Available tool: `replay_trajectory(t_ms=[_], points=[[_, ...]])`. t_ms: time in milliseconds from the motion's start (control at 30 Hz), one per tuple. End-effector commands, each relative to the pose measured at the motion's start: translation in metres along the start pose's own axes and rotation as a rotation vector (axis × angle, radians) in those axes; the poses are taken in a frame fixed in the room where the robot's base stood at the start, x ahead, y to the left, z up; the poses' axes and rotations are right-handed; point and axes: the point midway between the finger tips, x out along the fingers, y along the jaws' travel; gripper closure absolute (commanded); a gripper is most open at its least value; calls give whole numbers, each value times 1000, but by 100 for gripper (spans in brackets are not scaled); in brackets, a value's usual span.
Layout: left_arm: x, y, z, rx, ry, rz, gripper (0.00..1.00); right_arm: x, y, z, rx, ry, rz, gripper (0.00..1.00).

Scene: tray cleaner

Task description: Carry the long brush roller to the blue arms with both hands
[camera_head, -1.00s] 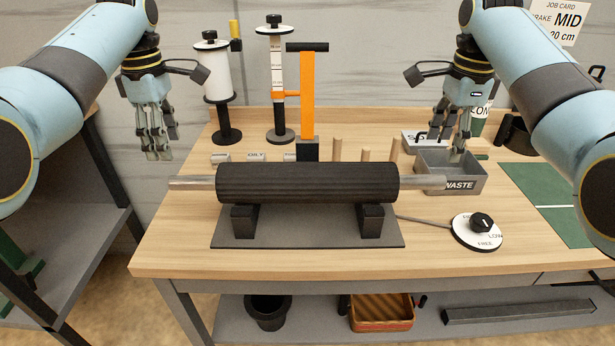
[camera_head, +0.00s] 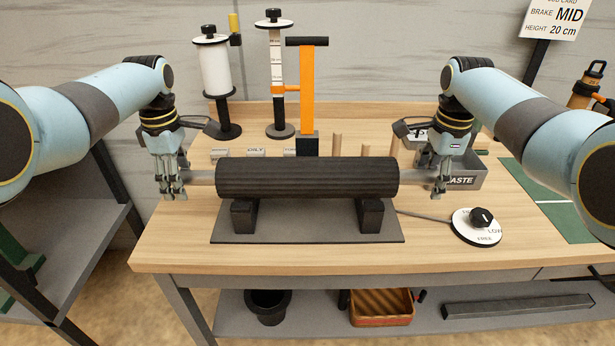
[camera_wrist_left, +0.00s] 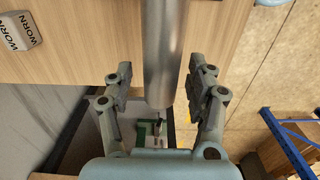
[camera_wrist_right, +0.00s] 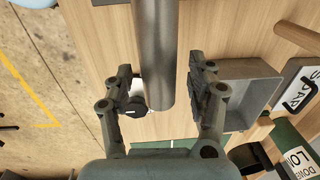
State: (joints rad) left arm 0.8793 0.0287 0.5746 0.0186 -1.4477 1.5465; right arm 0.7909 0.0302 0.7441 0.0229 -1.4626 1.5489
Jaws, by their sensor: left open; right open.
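The long brush roller (camera_head: 307,178) is dark and ribbed, with a bare metal shaft at each end. It lies level on two black blocks (camera_head: 370,216) on a dark base plate (camera_head: 308,232). My left gripper (camera_head: 173,192) is open around the left shaft end, which shows between its fingers in the left wrist view (camera_wrist_left: 163,60). My right gripper (camera_head: 437,190) is open around the right shaft end, which shows between its fingers in the right wrist view (camera_wrist_right: 154,60). Gaps show between fingers and shaft in both wrist views. Blue arms show partly at the right of the left wrist view (camera_wrist_left: 290,145).
The waste bin (camera_head: 466,181) stands just behind my right gripper. A dial (camera_head: 480,226) with a cable is right of the base plate. An orange post (camera_head: 307,95), spools (camera_head: 215,75) and wooden pegs (camera_head: 338,148) stand behind the roller. The bench's front strip (camera_head: 300,257) is clear.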

Motion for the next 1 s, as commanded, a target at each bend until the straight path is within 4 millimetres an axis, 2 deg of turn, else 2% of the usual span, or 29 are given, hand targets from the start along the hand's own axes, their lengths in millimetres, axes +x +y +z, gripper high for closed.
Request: replay_trajectory(t_ms=[267, 700, 1000], points=[[1, 0, 0, 0, 0, 1, 43, 1, 0, 0, 0, 0, 0, 43], [1, 0, 0, 0, 0, 1, 100, 1, 0, 0, 0, 0, 0, 99], [0, 1, 0, 0, 0, 3, 100, 0, 0, 0, 0, 0, -1, 100]])
